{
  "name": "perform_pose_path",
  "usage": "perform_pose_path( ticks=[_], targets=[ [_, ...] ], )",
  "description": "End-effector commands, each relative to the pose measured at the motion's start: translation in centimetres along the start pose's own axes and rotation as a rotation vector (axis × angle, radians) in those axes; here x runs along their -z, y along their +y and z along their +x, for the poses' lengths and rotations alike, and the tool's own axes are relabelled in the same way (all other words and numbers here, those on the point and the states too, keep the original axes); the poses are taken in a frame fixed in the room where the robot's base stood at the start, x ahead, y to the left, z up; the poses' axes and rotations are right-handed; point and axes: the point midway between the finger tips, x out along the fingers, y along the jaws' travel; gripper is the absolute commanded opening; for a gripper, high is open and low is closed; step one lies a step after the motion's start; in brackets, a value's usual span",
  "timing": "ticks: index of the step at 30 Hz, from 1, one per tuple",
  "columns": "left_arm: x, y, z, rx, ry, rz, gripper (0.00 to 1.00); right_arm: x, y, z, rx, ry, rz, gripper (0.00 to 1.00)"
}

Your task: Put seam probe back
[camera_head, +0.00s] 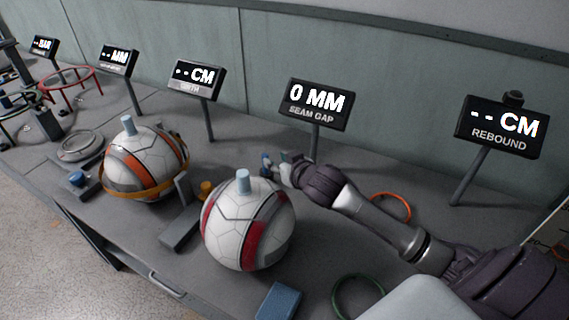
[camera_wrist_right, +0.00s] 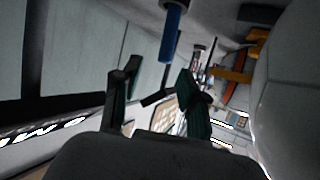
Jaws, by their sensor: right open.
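A blue-handled tool (camera_head: 266,161), which I take to be the seam probe, stands behind the nearer ball, below the seam gap display (camera_head: 317,104) reading 0 MM. My right gripper (camera_head: 282,166) is open just to its right. In the right wrist view, the blue handle (camera_wrist_right: 170,36) is ahead of my open right fingers (camera_wrist_right: 155,88), and no finger closes on it. The handle's lower part is hidden in the head view. My left gripper is not in view.
A white-red ball (camera_head: 247,222) with a light blue plug is close to my right forearm. Another ball (camera_head: 146,162), with an orange band, is further left. An orange ring (camera_head: 391,207), green ring (camera_head: 357,297) and blue block (camera_head: 278,302) lie on the bench. The rebound display (camera_head: 502,127) stands right.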

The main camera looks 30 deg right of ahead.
Motion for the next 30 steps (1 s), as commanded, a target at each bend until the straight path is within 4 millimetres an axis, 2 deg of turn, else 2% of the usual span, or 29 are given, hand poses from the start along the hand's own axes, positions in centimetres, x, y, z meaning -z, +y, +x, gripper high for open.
perform_pose_path(
  ticks=[3,9,26,30],
  targets=[
    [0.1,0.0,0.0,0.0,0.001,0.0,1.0,-0.1,0.0,-2.2,0.001,-0.001,0.0,0.43],
    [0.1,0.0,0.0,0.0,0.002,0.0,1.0,0.0,0.0,-4.0,0.0,-0.001,0.0,0.43],
    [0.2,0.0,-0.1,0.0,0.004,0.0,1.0,0.1,0.0,-4.1,0.0,0.0,0.001,0.43],
    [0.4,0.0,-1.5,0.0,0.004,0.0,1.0,1.4,0.0,-4.7,0.0,0.0,0.0,0.43]
  ],
)
